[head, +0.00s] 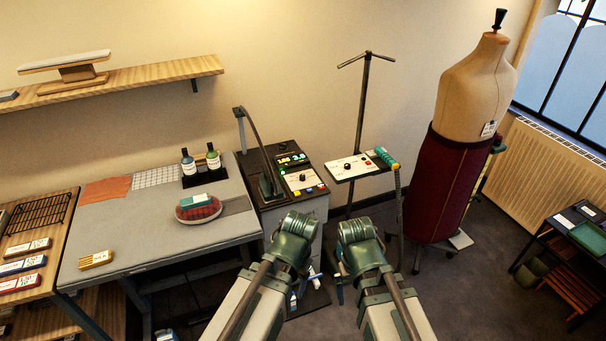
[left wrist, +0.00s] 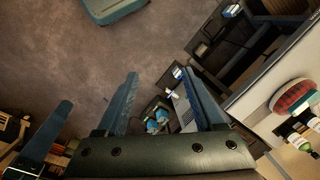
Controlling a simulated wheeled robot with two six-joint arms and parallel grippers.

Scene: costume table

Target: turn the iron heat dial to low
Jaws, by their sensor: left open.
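A black-topped cabinet (head: 285,165) stands in the middle of the head view, with a dark iron (head: 266,187) upright on its left part. Its pale control panel (head: 305,180) carries a small black dial (head: 302,177), with coloured buttons below and a lit green display (head: 291,159) above. The dial's marks are too small to read. My left gripper (left wrist: 158,75) is open and empty above the floor in the left wrist view, away from the dial. In the head view both my arms reach in from below, short of the cabinet. My right gripper's jaws are hidden.
A second panel (head: 350,166) with a dial and a green handle (head: 386,157) sits on a stand to the right. A grey table (head: 150,235) with a red pincushion (head: 199,209) and bottles (head: 213,158) is left. A dress form (head: 465,130) stands right.

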